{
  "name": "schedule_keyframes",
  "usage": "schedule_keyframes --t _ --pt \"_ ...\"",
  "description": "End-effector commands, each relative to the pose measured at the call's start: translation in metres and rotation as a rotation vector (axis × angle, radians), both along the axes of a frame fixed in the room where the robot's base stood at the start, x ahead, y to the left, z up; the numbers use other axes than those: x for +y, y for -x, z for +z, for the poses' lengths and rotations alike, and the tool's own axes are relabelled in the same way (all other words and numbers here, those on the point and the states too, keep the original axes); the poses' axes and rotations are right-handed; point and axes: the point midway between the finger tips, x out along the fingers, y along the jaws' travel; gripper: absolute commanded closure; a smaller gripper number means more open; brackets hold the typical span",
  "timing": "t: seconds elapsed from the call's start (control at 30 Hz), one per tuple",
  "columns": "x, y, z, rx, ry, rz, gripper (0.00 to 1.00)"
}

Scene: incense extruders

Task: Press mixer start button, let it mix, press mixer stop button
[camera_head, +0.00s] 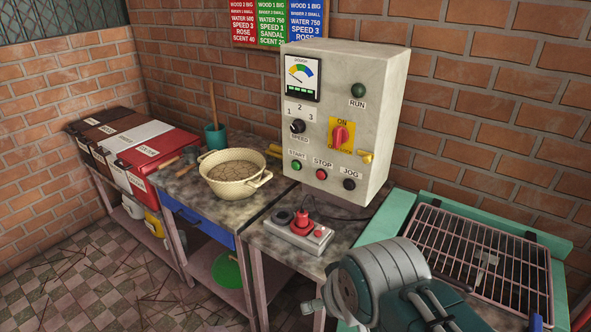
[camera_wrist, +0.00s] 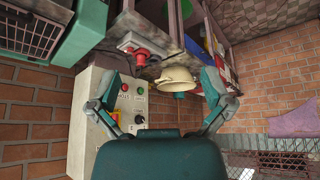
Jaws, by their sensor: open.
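The grey mixer control box (camera_head: 334,120) stands at the back of the bench. Low on its front are a green START button (camera_head: 297,165), a red STOP button (camera_head: 321,174) and a black JOG button (camera_head: 349,184). Above them are a SPEED knob (camera_head: 298,126), a red switch (camera_head: 341,136) on a yellow plate and a dark green RUN lamp (camera_head: 358,90). In the upside-down wrist view my gripper (camera_wrist: 162,84) is open and empty, fingers wide apart. The control box (camera_wrist: 88,125) shows there beside one finger. The gripper touches no button that I can see.
A cream bowl (camera_head: 235,176) sits on the bench left of the box. A grey pedal-like unit with a red knob (camera_head: 303,224) lies in front. A wire rack (camera_head: 480,250) is at right. Labelled bins (camera_head: 150,150) stand at left.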

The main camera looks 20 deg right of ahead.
Motion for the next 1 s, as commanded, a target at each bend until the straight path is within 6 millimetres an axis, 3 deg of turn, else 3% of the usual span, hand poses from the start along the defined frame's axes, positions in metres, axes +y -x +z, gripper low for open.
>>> schedule_keyframes --t 0.47,0.7,1.0 --pt "0.0000 0.0000 0.0000 0.000 0.000 0.000 0.00" --pt "0.0000 0.0000 0.0000 0.000 0.000 0.000 1.00" --pt "0.0000 0.0000 0.0000 0.000 0.000 0.000 1.00"
